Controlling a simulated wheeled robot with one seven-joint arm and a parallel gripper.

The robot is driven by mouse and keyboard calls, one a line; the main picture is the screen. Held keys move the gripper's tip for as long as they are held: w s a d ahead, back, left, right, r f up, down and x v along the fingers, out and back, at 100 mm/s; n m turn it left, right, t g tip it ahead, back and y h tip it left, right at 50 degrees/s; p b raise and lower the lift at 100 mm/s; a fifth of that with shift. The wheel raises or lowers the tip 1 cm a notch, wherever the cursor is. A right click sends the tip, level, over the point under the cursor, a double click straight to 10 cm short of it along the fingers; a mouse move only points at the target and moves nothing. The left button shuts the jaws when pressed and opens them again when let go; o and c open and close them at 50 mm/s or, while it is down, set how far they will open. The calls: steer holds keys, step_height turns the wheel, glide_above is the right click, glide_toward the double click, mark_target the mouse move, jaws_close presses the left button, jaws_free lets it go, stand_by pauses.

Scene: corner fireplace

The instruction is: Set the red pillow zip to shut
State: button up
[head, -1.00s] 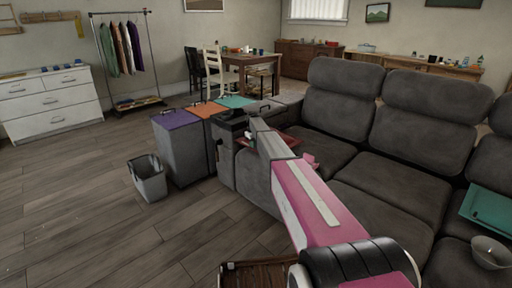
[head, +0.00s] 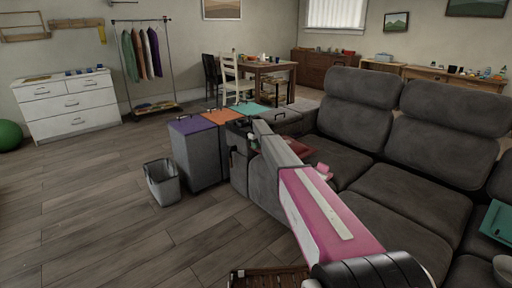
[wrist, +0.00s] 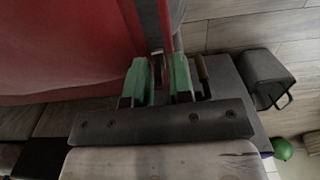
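The red pillow (wrist: 65,50) fills the upper left of the wrist view. A dark zip strip (wrist: 149,22) runs down along its right side toward my fingers. A small metallic piece, likely the zip pull (wrist: 157,66), shows between the green fingertips of my gripper (wrist: 160,72). The fingers stand a narrow gap apart, one on each side of the piece; whether they press on it is not clear. In the head view the pillow (head: 302,149) is a small red patch on the sofa's left end, mostly hidden by my arm. The zip cannot be made out there.
The grey sofa (head: 408,200) lies to the right of my arm. Lidded bins, one purple-topped (head: 190,125), stand left of my gripper. A grey open bin (head: 162,183) stands on the floor before them. The wooden floor (head: 80,215) at left is free.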

steer(key=shift+r, duration=0.1)
step_height(320, 180, up, 11)
steer(key=shift+f, duration=0.2)
stand_by(0.4)
steer(key=s+d+f+m, duration=0.2)
steer(key=s+d+f, duration=0.1)
steer(key=s, duration=2)
steer(key=s+d+f+m, duration=0.2)
steer(key=s+f, duration=0.1)
steer(key=s, duration=2)
steer(key=s+d+f+m, duration=0.3)
steer(key=s, duration=2)
steer(key=shift+d, duration=0.3)
